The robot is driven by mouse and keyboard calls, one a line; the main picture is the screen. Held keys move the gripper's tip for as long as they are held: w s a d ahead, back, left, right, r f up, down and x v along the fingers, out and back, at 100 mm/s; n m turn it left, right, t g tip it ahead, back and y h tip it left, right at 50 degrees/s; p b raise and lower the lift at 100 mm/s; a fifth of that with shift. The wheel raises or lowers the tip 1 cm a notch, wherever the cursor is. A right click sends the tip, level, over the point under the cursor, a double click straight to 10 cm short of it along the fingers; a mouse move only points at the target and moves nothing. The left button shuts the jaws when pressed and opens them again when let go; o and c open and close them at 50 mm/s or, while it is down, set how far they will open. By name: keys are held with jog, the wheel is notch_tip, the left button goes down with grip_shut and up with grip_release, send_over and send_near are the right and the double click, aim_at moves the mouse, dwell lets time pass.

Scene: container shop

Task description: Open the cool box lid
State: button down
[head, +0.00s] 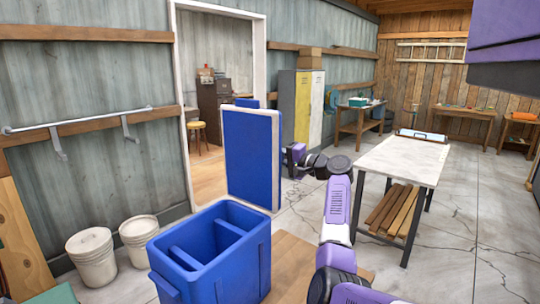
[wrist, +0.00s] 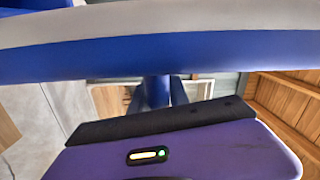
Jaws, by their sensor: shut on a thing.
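The blue cool box (head: 213,255) stands on the floor low in the head view, its top open and its inside showing. Its blue lid (head: 249,158), with a pale rim, stands about upright above the far side of the box. My gripper (head: 284,157) is at the lid's right edge and shut on it; the lid partly hides the fingers. In the wrist view the lid (wrist: 165,58) crosses the top as a blue and grey band, close in front of my purple gripper body. The fingertips cannot be made out there.
Two white buckets (head: 90,258) (head: 138,239) stand left of the box. A pale-topped table (head: 402,160) with a slatted lower shelf stands to the right. A doorway (head: 215,88) and lockers (head: 301,105) are behind the lid. The concrete floor between is mostly clear.

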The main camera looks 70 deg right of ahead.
jog(key=shift+a+f, duration=0.1)
jog(key=shift+f, duration=0.4)
jog(key=c, duration=1.3)
grip_release()
jog(key=shift+r, duration=0.15)
jog(key=b+v, duration=0.2)
jog(key=v, duration=0.5)
jog(key=shift+s, duration=0.4)
